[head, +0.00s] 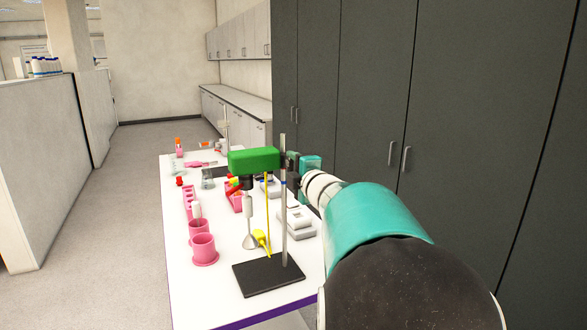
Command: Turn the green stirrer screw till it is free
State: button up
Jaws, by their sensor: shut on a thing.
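The green stirrer (254,160) is clamped high on a metal stand rod (283,205) that rises from a black base plate (268,275). A grey shaft with a paddle hangs below the stirrer. My gripper (292,159) is at the right end of the stirrer, beside and partly behind the rod. It is shut at the place where the stirrer screw sits. The screw itself is hidden by the rod and the gripper, so its turn and how far it is out cannot be seen. My teal and black arm comes in from the lower right.
The white table (190,290) holds pink cups (203,249), a pink rack (189,200), a yellow thing (262,239) by the shaft and grey devices (299,222) right of the rod. Dark cabinets (460,130) stand close on the right. The aisle on the left is clear.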

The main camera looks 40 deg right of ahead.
jog(key=shift+r+n, duration=0.1)
jog(key=shift+n, duration=0.2)
jog(key=o, duration=1)
jog(key=v, duration=1.3)
jog(key=shift+s+a, duration=0.15)
jog(key=shift+s, duration=0.2)
